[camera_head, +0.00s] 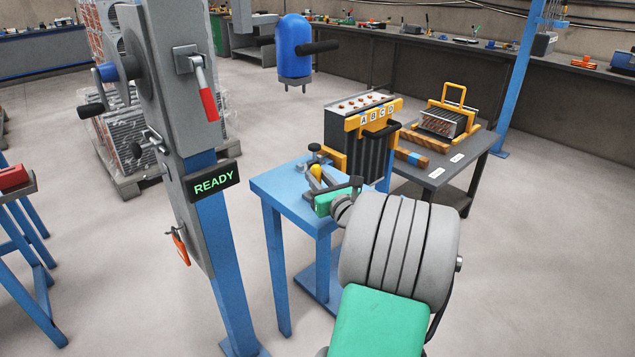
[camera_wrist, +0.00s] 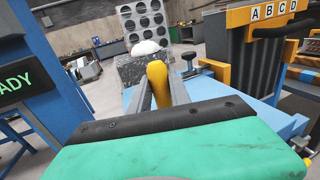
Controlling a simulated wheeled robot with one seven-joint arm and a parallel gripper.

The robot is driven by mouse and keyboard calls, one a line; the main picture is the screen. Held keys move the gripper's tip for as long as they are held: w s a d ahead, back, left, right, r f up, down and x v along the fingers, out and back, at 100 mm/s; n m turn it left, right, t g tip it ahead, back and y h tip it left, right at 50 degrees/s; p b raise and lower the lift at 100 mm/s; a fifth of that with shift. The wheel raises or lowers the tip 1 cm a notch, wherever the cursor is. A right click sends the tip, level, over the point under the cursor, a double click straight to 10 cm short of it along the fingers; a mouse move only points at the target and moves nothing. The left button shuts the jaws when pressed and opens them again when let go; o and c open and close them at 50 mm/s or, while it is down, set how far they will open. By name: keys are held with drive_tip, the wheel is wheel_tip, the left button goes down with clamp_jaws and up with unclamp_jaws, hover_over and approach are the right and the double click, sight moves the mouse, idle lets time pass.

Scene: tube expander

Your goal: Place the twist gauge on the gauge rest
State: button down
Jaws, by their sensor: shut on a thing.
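My gripper (camera_head: 316,176) is over the blue table, with its grey fingers closed around a small yellow piece that I take to be the twist gauge (camera_head: 317,171). In the wrist view the gauge (camera_wrist: 158,82) stands as a rounded yellow shape between the fingertips; its lower part is hidden by the fingers.
The blue table (camera_head: 278,186) bears a black-knobbed clamp (camera_head: 314,148). A finned core with an ABCD plate (camera_head: 377,114) stands close on the right. A grey post with a READY sign (camera_head: 213,180) rises at left. A dark table (camera_head: 452,172) holds another core.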

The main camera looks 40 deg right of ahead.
drive_tip(key=c, duration=1.2)
unclamp_jaws()
drive_tip(key=shift+r, duration=0.1)
drive_tip(key=shift+s, duration=0.3)
drive_tip(key=v, duration=1.1)
drive_tip(key=w+a+f+n+g+y, duration=0.2)
drive_tip(key=a+f+n+g+y, duration=0.15)
drive_tip(key=a+n, duration=0.4)
drive_tip(key=w+a+f+n+g+y, duration=0.2)
drive_tip(key=a+f+n, duration=0.2)
drive_tip(key=a+n, duration=0.35)
drive_tip(key=w+a+f+n+g+y, duration=0.2)
drive_tip(key=a+f+n+g, duration=0.1)
drive_tip(key=a+n, duration=0.5)
drive_tip(key=s+a+n+g, duration=0.2)
drive_tip(key=s+a+n, duration=0.1)
drive_tip(key=s+n, duration=0.1)
drive_tip(key=s+a+n+g+h, duration=0.1)
drive_tip(key=s+a+n+g, duration=0.1)
drive_tip(key=n, duration=0.4)
drive_tip(key=s+a+n+g+h, duration=0.1)
drive_tip(key=s+a+n+g, duration=0.1)
drive_tip(key=s+a+n, duration=0.2)
drive_tip(key=shift+s+a+f+n+g+h+p, duration=0.15)
drive_tip(key=shift+s+f+n+p, duration=0.05)
drive_tip(key=shift+s+n, duration=0.45)
drive_tip(key=shift+s+a+f+n+g+h+p, duration=0.1)
drive_tip(key=shift+s+a+f+n+p, duration=0.1)
drive_tip(key=shift+s+n, duration=0.4)
